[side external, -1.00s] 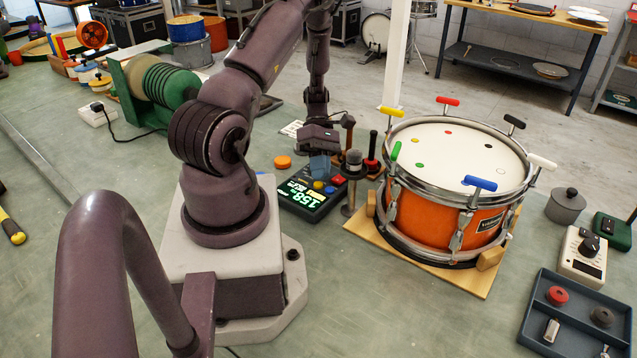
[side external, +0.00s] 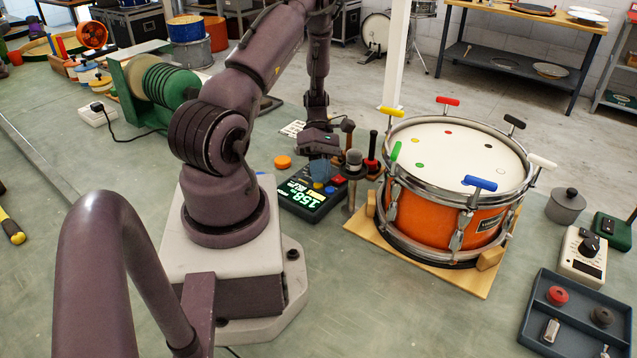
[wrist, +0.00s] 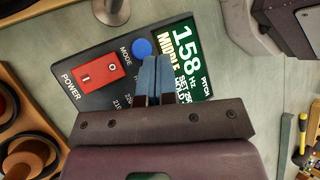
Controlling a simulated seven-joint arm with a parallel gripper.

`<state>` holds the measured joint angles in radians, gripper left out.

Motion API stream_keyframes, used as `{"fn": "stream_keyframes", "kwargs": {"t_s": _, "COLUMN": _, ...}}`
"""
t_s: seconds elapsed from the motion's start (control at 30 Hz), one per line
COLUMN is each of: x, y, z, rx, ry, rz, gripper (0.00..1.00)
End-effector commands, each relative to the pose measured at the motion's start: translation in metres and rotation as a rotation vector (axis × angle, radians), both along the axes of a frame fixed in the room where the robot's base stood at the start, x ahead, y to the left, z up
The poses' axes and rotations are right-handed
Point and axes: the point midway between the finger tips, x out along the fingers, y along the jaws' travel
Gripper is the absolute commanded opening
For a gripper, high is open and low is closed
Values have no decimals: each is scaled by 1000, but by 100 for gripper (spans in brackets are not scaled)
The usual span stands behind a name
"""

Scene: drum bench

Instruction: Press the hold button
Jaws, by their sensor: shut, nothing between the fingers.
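The black tuner box (side external: 303,203) lies on the bench in front of the drum, with a lit green display (side external: 297,193) reading 158. In the wrist view the display (wrist: 187,50) also shows MIDDLE, Hz, PITCH and HOLD. A red POWER switch (wrist: 96,73) and a round blue button (wrist: 141,47) near the MODE label are visible there. My gripper (wrist: 157,62) is shut and empty, its blue-grey fingertips over the panel between the blue button and the display. My fingers and gripper body hide part of the panel; I cannot make out a hold button or tell whether the tips touch.
An orange puck (side external: 283,162) lies to the left. The bench in front of the tuner is clear.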

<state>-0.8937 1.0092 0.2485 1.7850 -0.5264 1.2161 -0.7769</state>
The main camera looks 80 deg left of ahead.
Motion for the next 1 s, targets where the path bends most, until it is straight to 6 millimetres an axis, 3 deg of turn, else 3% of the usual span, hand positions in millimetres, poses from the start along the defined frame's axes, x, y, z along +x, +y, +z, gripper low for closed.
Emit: {"fn": "stream_keyframes", "kwargs": {"t_s": 1.0, "x": 0, "y": 0, "z": 9, "rx": 1, "ry": 0, "rz": -1, "gripper": 0}}
